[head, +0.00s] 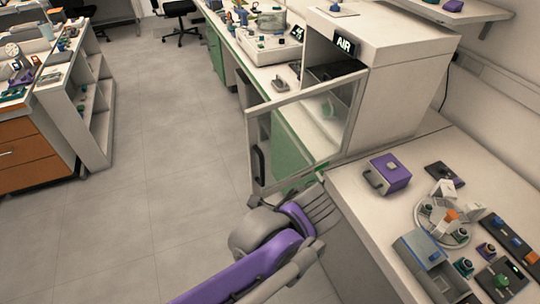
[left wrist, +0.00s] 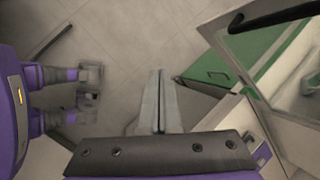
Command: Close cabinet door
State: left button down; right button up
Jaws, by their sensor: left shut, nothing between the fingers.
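The cabinet (head: 400,90) is a white box on the bench with an AIR label at its top front. Its glass door (head: 302,101) stands wide open, hinged on the near side and swung out to the left over the aisle. A dark handle (head: 258,163) sits at the door's free end. My left gripper is low by the door's lower edge in the head view, with its fingertips not clear there. In the left wrist view my left gripper (left wrist: 160,75) is shut and empty. The door frame (left wrist: 222,48) and dark handle (left wrist: 275,15) are to its right, apart from it.
The near bench carries a purple box (head: 387,174), a round rack (head: 443,220) and several small items. Green bench cabinet fronts (left wrist: 235,65) lie below the door. The grey aisle floor (head: 165,150) is clear.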

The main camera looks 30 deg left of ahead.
pick_arm(q)
jog(key=w+d+r+m+y+p, duration=0.2)
jog(key=w+r+m, duration=0.15)
jog(key=r, duration=0.35)
jog(key=w+d+r+m+y+p, duration=0.2)
jog(key=w+r+m, duration=0.15)
jog(key=r, duration=0.25)
send_near(263, 173)
notch_tip(263, 173, down, 3)
jog(key=a, duration=0.3)
jog(key=shift+w+f+t+p, duration=0.1)
jog(key=shift+w+t+p, duration=0.2)
jog(key=shift+w+p, duration=0.1)
jog(key=shift+w+a+f, duration=0.1)
jog(key=shift+w+a, duration=0.05)
jog(key=shift+a, duration=0.3)
pick_arm(e)
notch_tip(263, 173, up, 8)
jog(key=w, duration=0.2)
jog(key=shift+f, duration=0.15)
pick_arm(q)
jog(key=shift+m, duration=0.3)
